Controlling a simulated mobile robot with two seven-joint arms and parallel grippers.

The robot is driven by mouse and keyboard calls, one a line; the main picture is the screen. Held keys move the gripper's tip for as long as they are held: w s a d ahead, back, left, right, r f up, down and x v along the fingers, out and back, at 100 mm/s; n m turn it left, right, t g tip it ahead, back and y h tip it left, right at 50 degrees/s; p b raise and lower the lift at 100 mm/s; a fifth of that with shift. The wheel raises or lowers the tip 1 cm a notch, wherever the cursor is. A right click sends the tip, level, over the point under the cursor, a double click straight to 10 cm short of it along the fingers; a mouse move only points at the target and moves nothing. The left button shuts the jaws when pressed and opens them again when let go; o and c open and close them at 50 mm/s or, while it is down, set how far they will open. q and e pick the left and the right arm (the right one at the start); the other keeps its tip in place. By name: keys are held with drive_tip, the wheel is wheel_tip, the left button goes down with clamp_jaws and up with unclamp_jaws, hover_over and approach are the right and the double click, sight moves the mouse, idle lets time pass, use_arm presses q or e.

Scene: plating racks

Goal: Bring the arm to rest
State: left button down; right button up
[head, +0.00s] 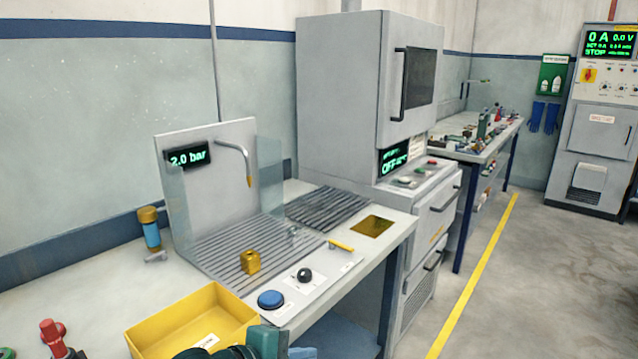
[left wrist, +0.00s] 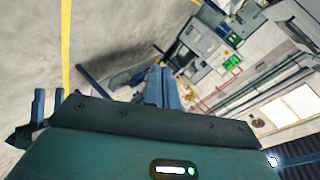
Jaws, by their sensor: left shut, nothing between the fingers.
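My left gripper (left wrist: 160,75) shows in the left wrist view, its two blue-grey fingers together and empty. It points out over the room, and nothing touches the fingers. My right gripper is in neither view.
A bench holds a yellow bin (head: 163,328), a brass block (head: 250,262) on a slatted rack (head: 225,250), a blue button (head: 270,299) and a blue bottle (head: 151,236). A grey cabinet machine (head: 345,80) stands behind. The floor (head: 530,290) at right is clear.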

use_arm(q)
drive_tip(key=s+a+f+n+t+y, duration=0.1)
drive_tip(key=s+a+f+n+y, duration=0.2)
drive_tip(key=s+a+f+n, duration=0.2)
drive_tip(key=s+a+f+n+t+y, duration=0.1)
drive_tip(key=s+a+f+n+y, duration=0.2)
drive_tip(key=s+f+n, duration=0.9)
drive_tip(key=s+a+n, duration=0.1)
drive_tip(key=a+n, duration=0.2)
drive_tip(key=shift+a+f+t+p, duration=0.3)
drive_tip(key=shift+t+p, duration=0.1)
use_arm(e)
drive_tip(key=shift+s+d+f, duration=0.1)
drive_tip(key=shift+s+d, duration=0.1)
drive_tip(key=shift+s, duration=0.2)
use_arm(q)
drive_tip(key=shift+s, duration=0.1)
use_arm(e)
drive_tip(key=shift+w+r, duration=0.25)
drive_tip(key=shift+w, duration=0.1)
